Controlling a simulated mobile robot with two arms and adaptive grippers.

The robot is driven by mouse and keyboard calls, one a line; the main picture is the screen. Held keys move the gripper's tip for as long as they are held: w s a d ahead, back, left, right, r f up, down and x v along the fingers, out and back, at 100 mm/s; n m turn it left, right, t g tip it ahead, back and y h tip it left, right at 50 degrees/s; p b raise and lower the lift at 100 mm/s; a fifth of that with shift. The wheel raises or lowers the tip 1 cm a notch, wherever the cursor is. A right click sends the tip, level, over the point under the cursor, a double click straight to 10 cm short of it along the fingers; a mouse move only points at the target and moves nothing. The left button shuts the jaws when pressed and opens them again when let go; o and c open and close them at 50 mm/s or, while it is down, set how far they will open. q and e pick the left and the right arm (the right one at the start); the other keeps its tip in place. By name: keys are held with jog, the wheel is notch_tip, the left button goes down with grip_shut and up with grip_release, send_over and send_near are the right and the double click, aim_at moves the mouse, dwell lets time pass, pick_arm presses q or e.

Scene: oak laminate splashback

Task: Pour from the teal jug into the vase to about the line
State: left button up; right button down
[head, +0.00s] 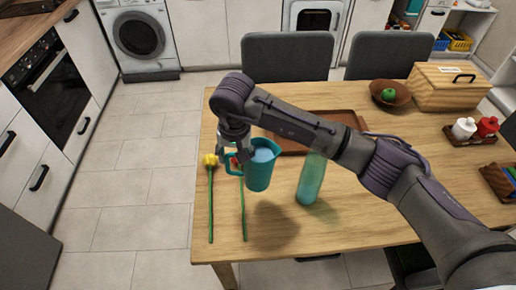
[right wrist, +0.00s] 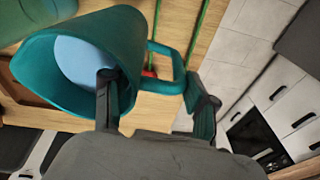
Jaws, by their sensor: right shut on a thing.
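The teal jug (head: 262,177) is held above the table's left part, close to upright, with pale blue liquid inside. My right gripper (head: 240,157) is shut on the jug's handle side; in the right wrist view its fingers (right wrist: 155,98) straddle the handle. The jug (right wrist: 125,40) fills the left of that view, its pale liquid (right wrist: 85,65) showing. The translucent green vase (head: 312,180) stands on the table just right of the jug, apart from it. No line can be made out on the vase. My left gripper is not in view.
A yellow flower (head: 211,200) and a red-headed one with a green stem (head: 243,210) lie left of the jug. A brown tray (head: 290,149) lies behind, partly hidden by my arm. A bowl (head: 378,99), wooden bread box (head: 440,92) and shakers (head: 464,129) stand right.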

jog(key=shift+w+a, duration=0.3)
jog(key=shift+a, duration=0.2)
jog(key=shift+d+r+p, duration=0.2)
jog(key=shift+d+p, duration=0.15)
jog(key=shift+d, duration=0.05)
jog(key=shift+s+d+r+y+p, duration=0.1)
jog(key=shift+d+r+y+p, duration=0.15)
jog(key=shift+d, duration=0.3)
jog(key=d+y+p, duration=0.1)
jog(key=d, duration=0.1)
jog(key=d+r+p, duration=0.1)
jog(key=shift+d+y, duration=0.35)
jog(key=shift+d, duration=0.05)
jog(key=shift+d+r, duration=0.1)
jog(key=shift+d, duration=0.05)
jog(key=shift+d+b, duration=0.1)
jog(key=shift+b, duration=0.2)
